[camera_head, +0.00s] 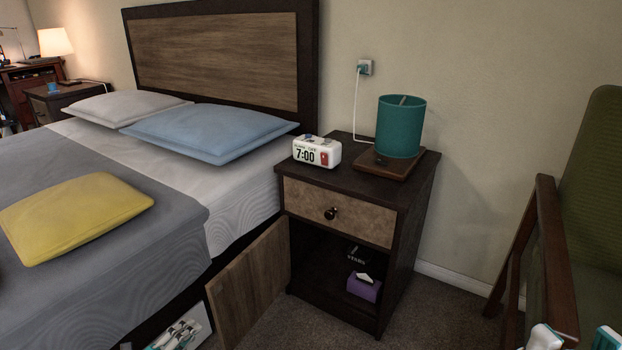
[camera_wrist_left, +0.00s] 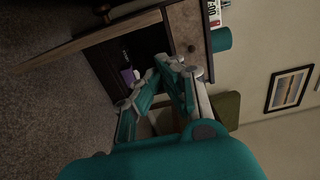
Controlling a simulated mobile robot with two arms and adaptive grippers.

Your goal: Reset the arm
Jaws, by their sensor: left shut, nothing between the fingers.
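My left gripper (camera_head: 178,334) shows at the bottom edge of the head view, low beside the bed and left of the open cabinet door. In the left wrist view my left gripper (camera_wrist_left: 174,72) is shut and empty, its linkages in front of the nightstand. White and teal parts of my right gripper (camera_head: 577,341) show at the bottom right corner of the head view. They are cut off by the frame, so its jaw state is unclear.
The nightstand (camera_head: 427,205) has its wooden door (camera_head: 248,288) swung open and its drawer (camera_head: 345,213) shut. A white clock (camera_head: 317,151) and teal lamp (camera_head: 400,127) stand on top. A purple tissue box (camera_head: 362,289) is inside. A green armchair (camera_head: 597,190) stands right; the bed (camera_head: 245,205) left.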

